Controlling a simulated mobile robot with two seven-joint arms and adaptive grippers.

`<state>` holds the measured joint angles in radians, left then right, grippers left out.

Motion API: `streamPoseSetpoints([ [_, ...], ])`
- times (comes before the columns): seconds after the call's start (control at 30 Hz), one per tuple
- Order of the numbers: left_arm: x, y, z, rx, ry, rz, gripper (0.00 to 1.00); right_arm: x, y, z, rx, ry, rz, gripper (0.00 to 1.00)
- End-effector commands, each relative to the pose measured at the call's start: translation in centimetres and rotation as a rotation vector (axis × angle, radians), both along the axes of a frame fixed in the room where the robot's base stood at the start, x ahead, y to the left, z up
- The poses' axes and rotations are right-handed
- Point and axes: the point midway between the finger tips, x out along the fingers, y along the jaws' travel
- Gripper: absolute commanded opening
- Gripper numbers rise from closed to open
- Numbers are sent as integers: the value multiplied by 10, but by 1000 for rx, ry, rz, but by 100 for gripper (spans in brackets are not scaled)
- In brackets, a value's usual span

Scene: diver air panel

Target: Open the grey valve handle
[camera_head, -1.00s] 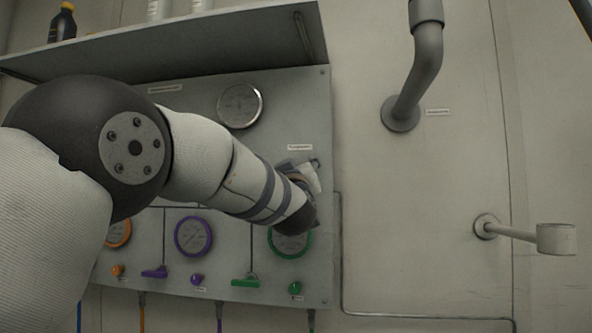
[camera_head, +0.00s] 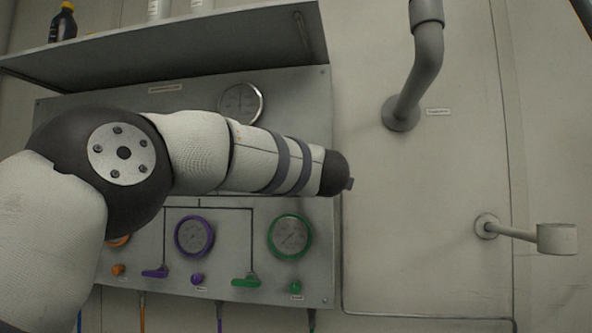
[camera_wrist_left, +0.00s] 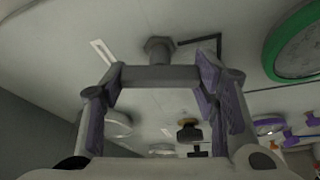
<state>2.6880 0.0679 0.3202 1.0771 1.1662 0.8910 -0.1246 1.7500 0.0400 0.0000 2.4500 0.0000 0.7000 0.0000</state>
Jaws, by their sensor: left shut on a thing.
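The grey valve handle (camera_wrist_left: 160,77) shows in the left wrist view as a flat bar below a hexagonal stem that meets the panel (camera_head: 75,125). My left gripper (camera_wrist_left: 160,73) has its purple-padded fingers at the two ends of the bar and is shut on it. In the head view my left arm lies across the panel and hides the handle and the left gripper's fingers. My right gripper is in neither current view.
A green-rimmed gauge (camera_head: 290,236) and a purple-rimmed gauge (camera_head: 194,237) sit below my arm, with green (camera_head: 246,281) and purple (camera_head: 155,272) handles under them. A shelf (camera_head: 200,43) overhangs the panel. A thick grey pipe (camera_head: 422,70) and a wall fitting (camera_head: 556,239) stand to the right.

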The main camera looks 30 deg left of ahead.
Motion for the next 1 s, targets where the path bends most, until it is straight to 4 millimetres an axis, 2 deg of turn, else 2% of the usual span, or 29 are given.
streamPoseSetpoints([
  [0.33, 0, -1, 2, -113, -33, -3, 26, 0, 0, 0, 0, 0, 0, 30],
  [0.87, 0, 0, 3, -129, -39, -3, 26, 0, 0, 0, 0, 0, 0, 30],
  [0.9, 0, 0, 3, -129, -39, -3, 63, 0, 0, 0, 0, 0, 0, 30],
  [0.97, 0, -1, 3, -129, -39, -3, 75, 0, 0, 0, 0, -1, 0, 30],
  [1.0, 0, 0, 2, -129, -38, -2, 75, 0, 0, 0, 0, -1, 0, 30],
])
